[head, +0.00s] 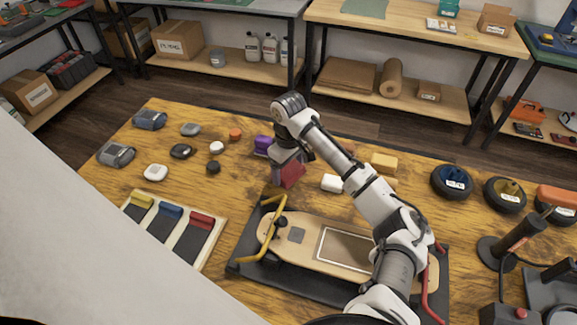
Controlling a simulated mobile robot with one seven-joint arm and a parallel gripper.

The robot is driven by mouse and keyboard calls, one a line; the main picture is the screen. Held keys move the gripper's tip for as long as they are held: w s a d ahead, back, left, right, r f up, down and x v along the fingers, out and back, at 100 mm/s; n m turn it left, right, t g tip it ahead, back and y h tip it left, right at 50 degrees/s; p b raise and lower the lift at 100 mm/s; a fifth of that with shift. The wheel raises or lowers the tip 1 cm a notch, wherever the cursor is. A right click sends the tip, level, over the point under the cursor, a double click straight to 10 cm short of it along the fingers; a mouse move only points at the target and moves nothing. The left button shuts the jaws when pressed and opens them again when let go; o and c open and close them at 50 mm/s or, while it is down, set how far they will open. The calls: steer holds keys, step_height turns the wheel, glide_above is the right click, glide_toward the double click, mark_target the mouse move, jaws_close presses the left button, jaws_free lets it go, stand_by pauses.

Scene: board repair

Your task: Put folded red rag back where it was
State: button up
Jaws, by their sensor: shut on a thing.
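The folded red rag (290,175) is in the head view, a small dark red block hanging below the wrist. My gripper (288,163) is shut on it over the middle of the wooden table (125,128). The rag is just behind the skateboard deck (350,249), near the deck's left end. I cannot tell whether the rag's lower edge touches the table. The fingers are partly hidden by the wrist and the rag.
A purple item (263,144) is close left of my gripper; a white block (332,183) is to its right. A yellow clamp (272,229) stands in front. A yellow sponge (384,163) and wheels (451,181) lie farther right.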

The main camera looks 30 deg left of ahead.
mark_target(288, 169)
steer(key=o, duration=0.9)
steer(key=shift+f, duration=0.1)
step_height(288, 169, up, 12)
steer(key=b, duration=0.1)
steer(key=shift+r, duration=0.2)
